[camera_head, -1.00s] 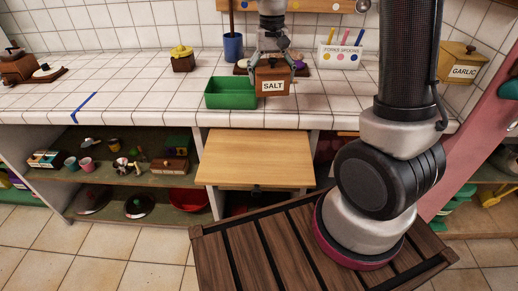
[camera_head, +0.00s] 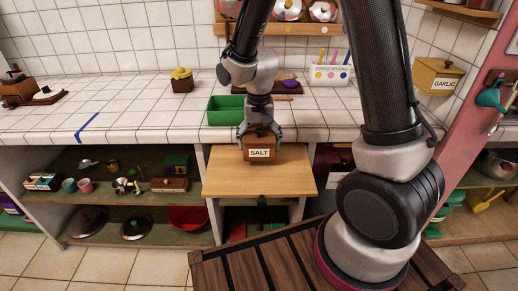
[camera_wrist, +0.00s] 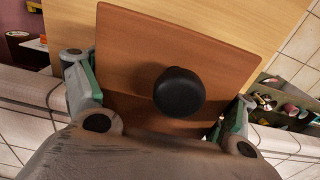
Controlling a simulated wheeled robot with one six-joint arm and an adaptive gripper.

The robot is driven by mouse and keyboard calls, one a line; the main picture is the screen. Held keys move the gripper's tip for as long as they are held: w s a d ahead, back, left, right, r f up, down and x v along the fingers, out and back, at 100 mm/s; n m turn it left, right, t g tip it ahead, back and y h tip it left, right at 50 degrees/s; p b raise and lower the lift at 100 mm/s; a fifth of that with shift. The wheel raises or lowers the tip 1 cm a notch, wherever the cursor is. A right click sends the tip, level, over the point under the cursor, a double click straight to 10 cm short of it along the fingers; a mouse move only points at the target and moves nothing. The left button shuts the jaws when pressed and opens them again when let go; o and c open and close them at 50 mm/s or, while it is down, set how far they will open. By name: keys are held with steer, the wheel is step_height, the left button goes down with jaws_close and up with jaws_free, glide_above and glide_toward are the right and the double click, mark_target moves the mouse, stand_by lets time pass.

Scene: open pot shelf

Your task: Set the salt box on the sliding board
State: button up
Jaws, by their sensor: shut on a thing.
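The salt box (camera_head: 259,154) is a brown wooden box with a white SALT label on its front. My gripper (camera_head: 259,136) is shut on it from above, and the box is upright. In the wrist view the box lid (camera_wrist: 135,60) with its round black knob lies between the two fingers of my gripper (camera_wrist: 165,120). The sliding board (camera_head: 285,180) is a light wooden board pulled out below the counter edge. The box is over the board's back part; I cannot tell if its hidden underside touches the board.
A green bin (camera_head: 225,110) stands on the tiled counter (camera_head: 140,110) just behind. Open shelves (camera_head: 110,196) with cups and pots lie to the left. The board's front and sides are clear.

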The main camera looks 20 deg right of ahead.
steer(key=shift+f, duration=1.25)
steer(key=o, duration=1.3)
steer(key=shift+f, duration=0.15)
step_height(320, 180, up, 12)
steer(key=shift+r, duration=0.2)
steer(key=s+d+r+n+t, duration=0.1)
steer(key=s+d+r, duration=0.3)
steer(key=s+d, duration=0.1)
steer(key=s+d+r+n+t, duration=0.1)
steer(key=s+d+r, duration=0.3)
steer(key=s, duration=0.4)
steer(key=s+d+r+n+t, duration=0.1)
steer(key=s+d+r+t, duration=0.1)
steer(key=s+d+r, duration=0.3)
steer(key=shift+s+d+r+n, duration=0.1)
steer(key=shift+s+d+n, duration=0.1)
steer(key=shift+s, duration=0.25)
steer(key=shift+s+d+r+n, duration=0.1)
steer(key=shift+s+d, duration=0.05)
steer(key=shift+s, duration=0.3)
